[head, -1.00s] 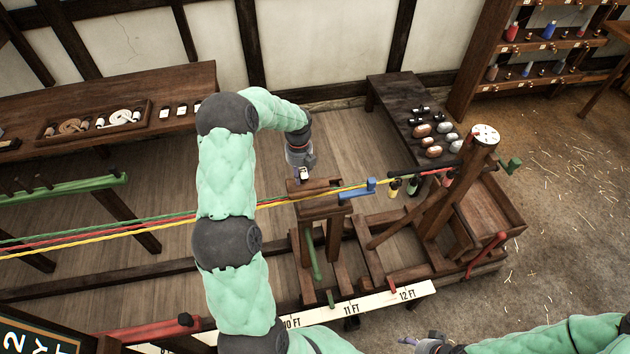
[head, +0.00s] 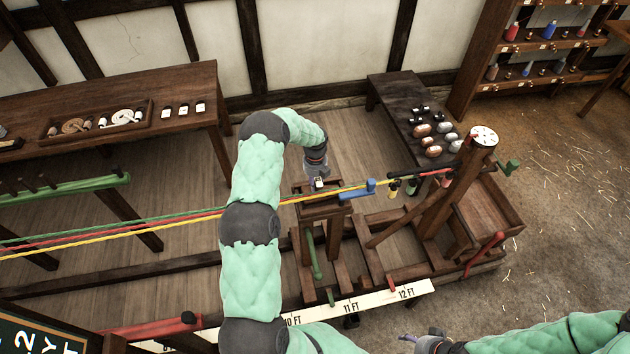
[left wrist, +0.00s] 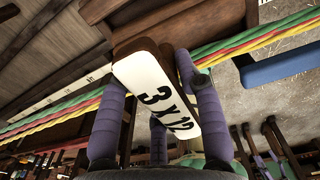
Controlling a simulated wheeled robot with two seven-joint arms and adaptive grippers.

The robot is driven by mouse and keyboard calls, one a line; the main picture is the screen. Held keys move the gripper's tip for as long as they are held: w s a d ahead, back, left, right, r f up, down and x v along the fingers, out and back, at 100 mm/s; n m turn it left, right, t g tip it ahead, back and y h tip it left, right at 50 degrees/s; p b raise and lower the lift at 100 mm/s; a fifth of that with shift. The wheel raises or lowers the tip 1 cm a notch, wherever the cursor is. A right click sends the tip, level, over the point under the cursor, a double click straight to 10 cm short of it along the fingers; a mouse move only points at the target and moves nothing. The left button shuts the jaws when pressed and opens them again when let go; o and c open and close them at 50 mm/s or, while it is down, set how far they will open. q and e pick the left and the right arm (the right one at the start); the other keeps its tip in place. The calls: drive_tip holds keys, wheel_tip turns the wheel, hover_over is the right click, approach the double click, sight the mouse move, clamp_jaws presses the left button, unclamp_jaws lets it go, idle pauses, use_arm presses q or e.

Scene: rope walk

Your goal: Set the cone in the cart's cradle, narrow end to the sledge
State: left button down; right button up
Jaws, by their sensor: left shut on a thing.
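My left gripper (head: 319,186) is at the top of the wooden cart (head: 318,212), by its cradle. In the left wrist view its purple fingers (left wrist: 160,120) are shut around a piece with a white face marked 3 x 12 (left wrist: 153,84), which looks to be the cone. Its narrow end and its contact with the cradle cannot be made out. The sledge (head: 462,262) stands right of the cart. My right gripper (head: 424,340) is only partly in view at the bottom edge, and its jaws are unclear.
Green, red and yellow strands (head: 150,231) run from the left past the cart towards the sledge. A blue handle (head: 357,190) sticks out right of the cart's top. A white foot scale (head: 365,303) lies in front. A dark bench (head: 385,92) with several weights stands behind.

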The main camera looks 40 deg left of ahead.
use_arm(q)
drive_tip(key=c, duration=1.3)
unclamp_jaws()
drive_tip(key=shift+f, duration=0.15)
drive_tip(key=o, duration=0.5)
drive_tip(key=shift+c, duration=0.2)
drive_tip(key=shift+r, duration=0.6)
wheel_tip(320, 180, up, 11)
drive_tip(key=shift+r+b, duration=0.1)
drive_tip(key=shift+b, duration=0.9)
